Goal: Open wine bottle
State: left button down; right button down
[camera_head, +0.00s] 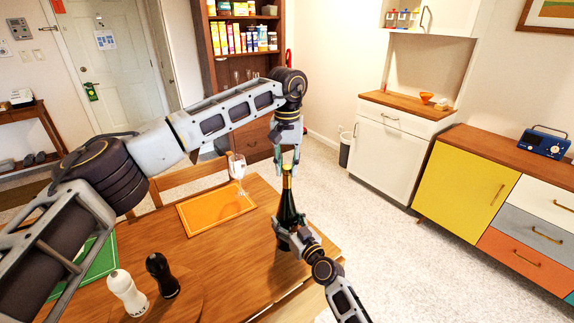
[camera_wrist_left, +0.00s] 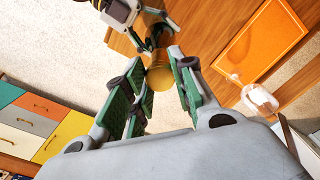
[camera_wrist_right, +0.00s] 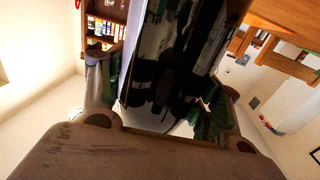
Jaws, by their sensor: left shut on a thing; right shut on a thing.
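The dark wine bottle (camera_head: 287,208) with a gold top (camera_head: 287,181) stands upright at the table's right side. My left gripper (camera_head: 287,166) points down from above and is shut on the bottle's gold top, which also shows between its green-padded fingers in the left wrist view (camera_wrist_left: 158,78). My right gripper (camera_head: 288,238) is shut around the lower body of the bottle. The bottle fills the middle of the right wrist view (camera_wrist_right: 170,65), dark and close. The base is partly hidden by my right gripper, so I cannot tell whether it touches the table.
On the wooden table (camera_head: 225,258) are an orange placemat (camera_head: 210,212), a wine glass (camera_head: 238,170), a white shaker (camera_head: 126,292), a black shaker (camera_head: 162,276) and a green placemat (camera_head: 98,262). A chair (camera_head: 185,178) stands behind. Open carpet lies right of the table.

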pick_arm(q)
jog(key=n, duration=3.4)
jog(key=shift+d+r, duration=0.1)
jog(key=n, duration=0.7)
jog(key=shift+n, duration=0.3)
jog(key=n, duration=0.6)
jog(key=shift+w, duration=0.1)
jog(key=n, duration=0.6)
